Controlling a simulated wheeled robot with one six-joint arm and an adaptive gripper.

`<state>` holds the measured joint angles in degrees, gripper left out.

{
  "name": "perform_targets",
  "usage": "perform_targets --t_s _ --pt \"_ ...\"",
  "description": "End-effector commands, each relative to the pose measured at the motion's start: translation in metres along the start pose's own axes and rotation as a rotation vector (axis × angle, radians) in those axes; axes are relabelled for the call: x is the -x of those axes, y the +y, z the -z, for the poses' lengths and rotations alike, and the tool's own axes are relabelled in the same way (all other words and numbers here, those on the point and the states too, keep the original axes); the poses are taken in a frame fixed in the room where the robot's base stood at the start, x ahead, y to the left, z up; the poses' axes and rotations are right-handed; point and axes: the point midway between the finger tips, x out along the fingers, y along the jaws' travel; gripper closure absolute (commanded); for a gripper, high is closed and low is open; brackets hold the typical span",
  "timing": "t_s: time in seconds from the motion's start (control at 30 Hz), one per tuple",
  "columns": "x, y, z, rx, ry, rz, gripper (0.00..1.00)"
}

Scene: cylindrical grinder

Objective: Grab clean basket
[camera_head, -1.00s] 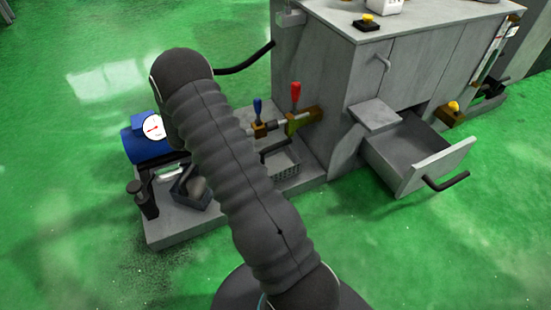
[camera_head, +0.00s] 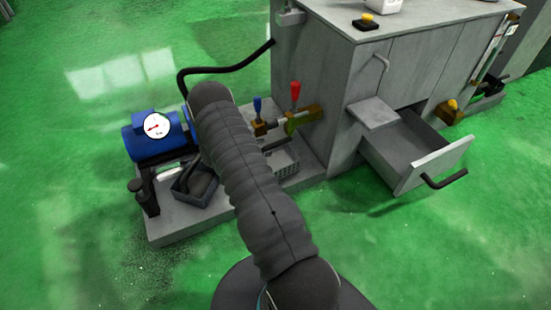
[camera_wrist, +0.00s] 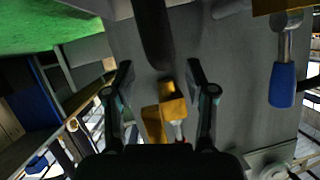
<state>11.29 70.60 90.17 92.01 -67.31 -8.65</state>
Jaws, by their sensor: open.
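A light grey mesh basket (camera_head: 285,162) sits on the machine's low base plate, just right of my arm in the head view. My arm hides part of it. A darker, open, box-like container (camera_head: 196,186) stands left of my arm on the same plate. I cannot tell from the pictures which one is the clean basket. My gripper (camera_wrist: 162,75) shows in the wrist view with its two fingers apart. A black rod and a yellow block (camera_wrist: 172,103) appear between and beyond the fingers, and I see nothing held. No basket is clearly recognizable in the wrist view.
A blue motor (camera_head: 158,138) with a white gauge is at left. Red (camera_head: 295,92) and blue (camera_head: 258,105) levers stand above the basket. An open drawer (camera_head: 430,165) juts from the grey cabinet (camera_head: 400,75). A blue-handled lever (camera_wrist: 283,85) is at right in the wrist view. Green floor is clear in front.

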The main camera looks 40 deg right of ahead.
Motion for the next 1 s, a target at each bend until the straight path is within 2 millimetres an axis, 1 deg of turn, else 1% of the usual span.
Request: perform_targets --t_s 0.27,0.5,0.6,0.83,0.87,0.9,0.97,1.0 --pt "-0.015 0.0 0.001 0.0 0.0 -0.001 0.44" --pt "-0.047 -0.001 0.002 0.0 -0.001 -0.001 0.44" --pt "-0.056 -0.001 0.002 0.0 -0.001 -0.001 0.44" --pt "-0.058 -0.002 0.002 0.001 -0.001 0.001 0.44" --pt "-0.057 -0.002 0.002 0.001 -0.001 0.001 0.52" --pt "-0.057 -0.002 0.002 0.001 -0.001 0.001 0.62" --pt "-0.057 -0.002 0.002 0.001 -0.001 0.001 0.77" --pt "-0.057 -0.002 0.002 0.001 -0.001 0.001 0.87"
